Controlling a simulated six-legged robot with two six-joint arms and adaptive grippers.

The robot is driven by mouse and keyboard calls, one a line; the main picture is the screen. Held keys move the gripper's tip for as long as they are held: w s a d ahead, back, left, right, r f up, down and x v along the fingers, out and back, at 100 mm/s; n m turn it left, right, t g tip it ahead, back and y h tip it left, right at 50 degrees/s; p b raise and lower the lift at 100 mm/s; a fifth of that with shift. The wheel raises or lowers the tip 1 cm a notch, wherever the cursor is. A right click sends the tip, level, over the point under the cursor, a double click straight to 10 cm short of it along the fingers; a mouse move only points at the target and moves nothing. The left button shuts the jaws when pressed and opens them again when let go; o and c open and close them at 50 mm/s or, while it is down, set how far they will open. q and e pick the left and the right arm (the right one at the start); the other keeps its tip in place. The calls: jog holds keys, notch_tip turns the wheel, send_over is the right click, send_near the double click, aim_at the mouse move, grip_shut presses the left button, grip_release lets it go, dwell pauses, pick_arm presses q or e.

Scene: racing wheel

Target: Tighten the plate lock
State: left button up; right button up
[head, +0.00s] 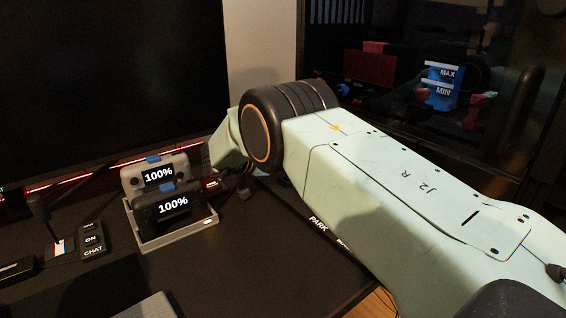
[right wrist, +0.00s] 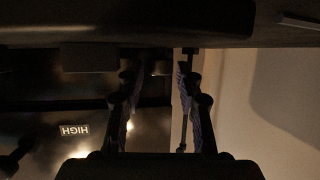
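I cannot pick out the plate lock with certainty in either view. In the right wrist view, my right gripper (right wrist: 158,78) shows two dark fingers with a clear gap between them, and nothing is visibly held. A thin dark rod with a knob-like top (right wrist: 190,58) stands close to the right finger; whether they touch is too dark to tell. A dark horizontal body (right wrist: 120,25) crosses the top of that view beyond the fingertips. In the head view my right arm fills the right half, and its gripper is out of sight. My left gripper is in neither view.
A large dark screen (head: 100,80) stands at the left. On the black desk (head: 240,270) are a grey dock (head: 180,232) with two "100%" controllers (head: 166,206) and an ON/CHAT switch box (head: 92,240). A blue MAX/MIN container (head: 440,88) is behind my arm. A "HIGH" label (right wrist: 74,130) appears upside down.

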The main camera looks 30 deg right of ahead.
jog(key=shift+o, duration=1.1)
jog(key=v, duration=0.7)
jog(key=shift+a+r, duration=0.1)
jog(key=shift+a, duration=0.15)
